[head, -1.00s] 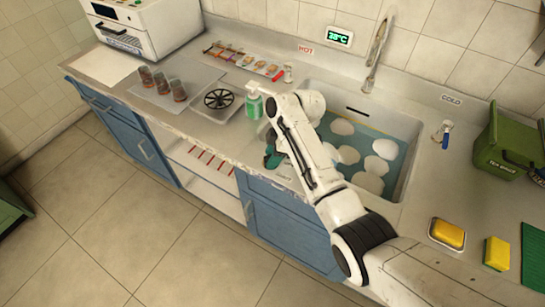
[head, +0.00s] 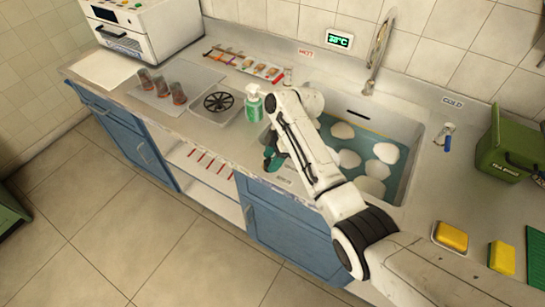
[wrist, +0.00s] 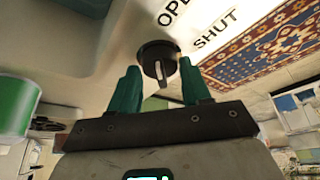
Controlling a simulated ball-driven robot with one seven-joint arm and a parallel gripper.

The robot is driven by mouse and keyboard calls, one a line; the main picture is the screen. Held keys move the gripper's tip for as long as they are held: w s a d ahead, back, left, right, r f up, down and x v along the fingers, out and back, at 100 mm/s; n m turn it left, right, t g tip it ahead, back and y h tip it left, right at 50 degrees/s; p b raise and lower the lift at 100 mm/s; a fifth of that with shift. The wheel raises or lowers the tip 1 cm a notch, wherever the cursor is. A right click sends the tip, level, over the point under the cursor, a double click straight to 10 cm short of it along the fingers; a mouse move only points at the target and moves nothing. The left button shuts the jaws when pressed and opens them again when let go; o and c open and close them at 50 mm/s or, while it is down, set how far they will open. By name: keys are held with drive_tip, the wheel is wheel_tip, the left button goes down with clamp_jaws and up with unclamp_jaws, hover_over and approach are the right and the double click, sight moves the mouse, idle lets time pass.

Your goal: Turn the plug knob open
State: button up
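The plug knob (wrist: 158,58) shows in the wrist view as a round black disc with a pale grey bar handle across it, on a light surface. The words OPEN and SHUT are printed to its right; the handle points down the picture, toward my gripper. My gripper (wrist: 161,82) is open, with one green finger on each side of the handle. I cannot tell whether the fingertips touch it. In the head view my gripper (head: 271,160) is at the sink's front left edge, and the knob is hidden.
The sink (head: 412,170) holds water and several white plates. A green soap bottle (head: 254,104) stands close left of my arm. A patterned strip (wrist: 265,45) lies right of the knob in the wrist view. Glasses (head: 162,86) and a black round grate (head: 219,101) are further left.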

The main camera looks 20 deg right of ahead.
drive_tip(key=o, duration=0.3)
drive_tip(key=b+v, duration=0.1)
drive_tip(key=v, duration=0.9)
drive_tip(key=shift+d+r, duration=0.2)
drive_tip(key=shift+r, duration=0.15)
